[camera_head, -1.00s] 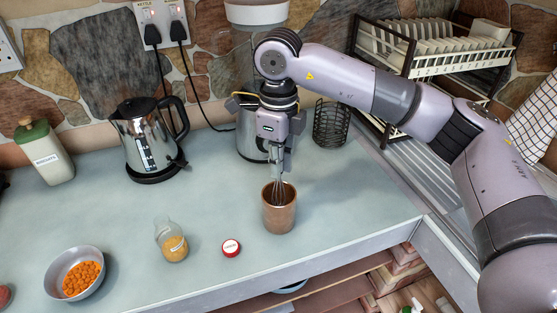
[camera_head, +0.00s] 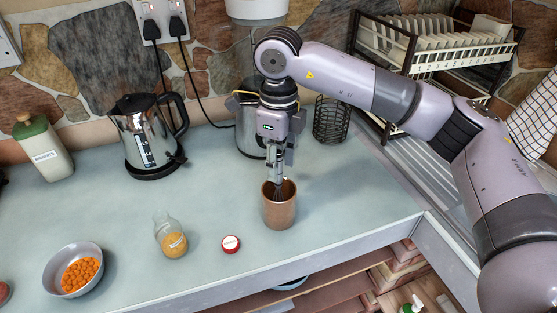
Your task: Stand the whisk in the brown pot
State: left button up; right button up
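The brown pot (camera_head: 279,212) stands upright on the counter near its front edge. The whisk (camera_head: 278,190) points down with its wire end inside the pot, and the pot wall hides its lower part. My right gripper (camera_head: 275,165) is directly above the pot, pointing down, with its fingers closed around the whisk's handle. The handle is mostly hidden by the fingers. My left gripper does not show.
A glass jar (camera_head: 173,243) and a red-and-white lid (camera_head: 231,244) are left of the pot. A bowl of orange pieces (camera_head: 61,255), a kettle (camera_head: 143,135) and a green-topped canister (camera_head: 47,155) are farther left. A wire holder (camera_head: 330,120) and dish rack (camera_head: 424,62) stand behind right.

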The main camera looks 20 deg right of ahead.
notch_tip(320, 180, up, 12)
dwell(0.6)
dwell(0.7)
